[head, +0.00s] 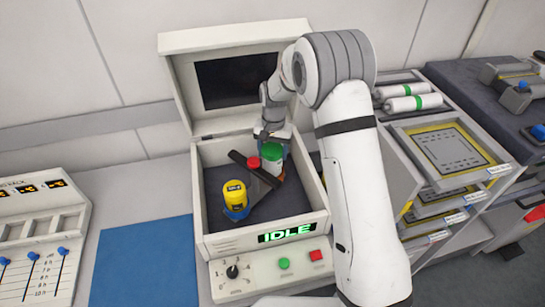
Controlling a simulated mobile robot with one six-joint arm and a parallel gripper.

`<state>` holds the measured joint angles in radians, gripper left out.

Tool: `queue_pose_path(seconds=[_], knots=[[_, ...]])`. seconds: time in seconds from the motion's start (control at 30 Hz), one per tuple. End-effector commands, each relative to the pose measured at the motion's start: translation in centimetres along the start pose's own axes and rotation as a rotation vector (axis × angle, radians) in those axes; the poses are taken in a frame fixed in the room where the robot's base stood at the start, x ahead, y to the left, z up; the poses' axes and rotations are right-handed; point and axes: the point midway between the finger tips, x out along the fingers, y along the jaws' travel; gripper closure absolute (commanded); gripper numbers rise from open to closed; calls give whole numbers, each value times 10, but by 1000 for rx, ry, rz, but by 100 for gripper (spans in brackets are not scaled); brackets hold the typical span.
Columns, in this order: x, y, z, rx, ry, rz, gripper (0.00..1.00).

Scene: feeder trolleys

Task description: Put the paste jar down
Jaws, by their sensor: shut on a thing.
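The paste jar with a green lid and a pale body (272,160) is inside the open white machine (206,215), toward its back right. My gripper (272,138) reaches down over the jar from behind and is shut on it near the lid. The jar looks upright. Its base is partly hidden, so I cannot tell whether it rests on anything. A second jar with a yellow top (235,194) stands in a blue holder (237,213) at the front left of the same chamber. A dark bar (262,176) with a red knob (254,162) lies between the two jars.
The machine's lid (182,75) stands open at the back. Its front panel reads IDLE (286,233) above a dial and buttons. A blue mat (145,262) lies clear at left, beside a slider panel (38,235). Feeder shelves (440,150) stand close at right.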

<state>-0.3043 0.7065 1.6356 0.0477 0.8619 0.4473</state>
Motion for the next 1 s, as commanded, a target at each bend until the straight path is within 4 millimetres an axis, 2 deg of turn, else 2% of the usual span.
queue_pose_path(seconds=[0.2,0.57,0.6,0.83,1.0], knots=[[28,0,-1,0,-3,1,78],[35,0,-2,-1,0,0,78],[34,0,-2,-1,-1,0,37],[34,0,-2,-1,-1,0,18],[34,0,-2,-1,-1,0,17]])
